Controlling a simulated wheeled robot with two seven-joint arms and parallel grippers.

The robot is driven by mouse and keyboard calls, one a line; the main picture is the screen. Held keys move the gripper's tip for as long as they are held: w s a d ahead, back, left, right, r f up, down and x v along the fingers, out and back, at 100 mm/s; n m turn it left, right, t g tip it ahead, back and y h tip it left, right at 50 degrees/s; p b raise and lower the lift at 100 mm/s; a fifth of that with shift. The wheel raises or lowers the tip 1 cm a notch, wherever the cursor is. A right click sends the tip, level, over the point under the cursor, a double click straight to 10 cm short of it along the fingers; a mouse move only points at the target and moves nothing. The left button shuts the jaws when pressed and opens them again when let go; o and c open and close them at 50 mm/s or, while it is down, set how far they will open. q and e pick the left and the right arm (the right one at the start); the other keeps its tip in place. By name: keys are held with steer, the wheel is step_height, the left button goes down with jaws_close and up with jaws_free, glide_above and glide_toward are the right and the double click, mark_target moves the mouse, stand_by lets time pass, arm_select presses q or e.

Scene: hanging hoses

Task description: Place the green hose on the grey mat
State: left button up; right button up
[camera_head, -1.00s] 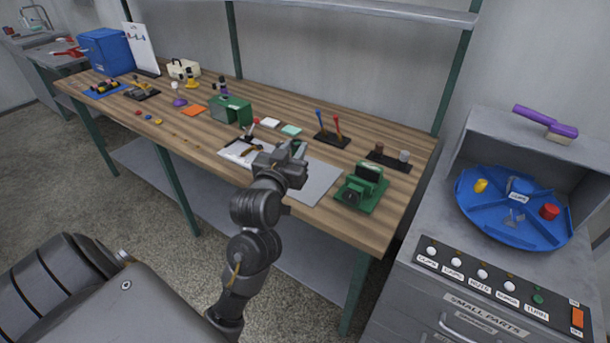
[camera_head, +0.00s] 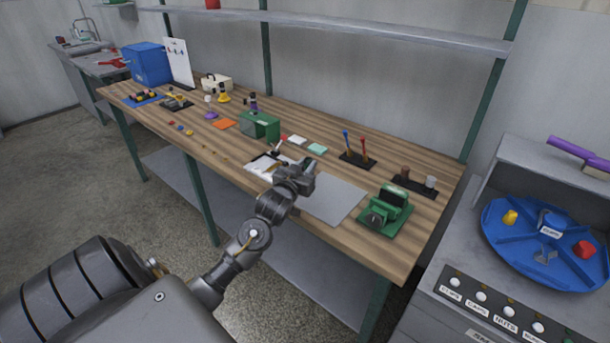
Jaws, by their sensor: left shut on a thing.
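The grey mat (camera_head: 335,201) lies flat on the wooden workbench, between the white clipboard and the green vise. My left gripper (camera_head: 308,166) is above the bench, at the mat's left edge in the picture. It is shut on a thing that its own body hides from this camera. A bit of dark green showed at its fingertips a moment ago, which fits the green hose, but I cannot make out the hose now. My right gripper is not in view.
The green vise (camera_head: 385,209) stands right of the mat. A white clipboard (camera_head: 262,165) lies left of it. A holder with screwdrivers (camera_head: 357,158) and a green box (camera_head: 260,125) stand behind. A shelf (camera_head: 350,32) runs above the bench. A blue tray (camera_head: 540,270) is at right.

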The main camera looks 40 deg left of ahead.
arm_select(q)
steer(key=shift+w+a+f, duration=0.25)
steer(key=shift+a+f, duration=0.05)
steer(key=shift+f, duration=0.15)
steer(key=shift+f+p, duration=0.3)
steer(key=shift+f, duration=1.2)
steer(key=shift+f, duration=0.2)
steer(key=o, duration=1)
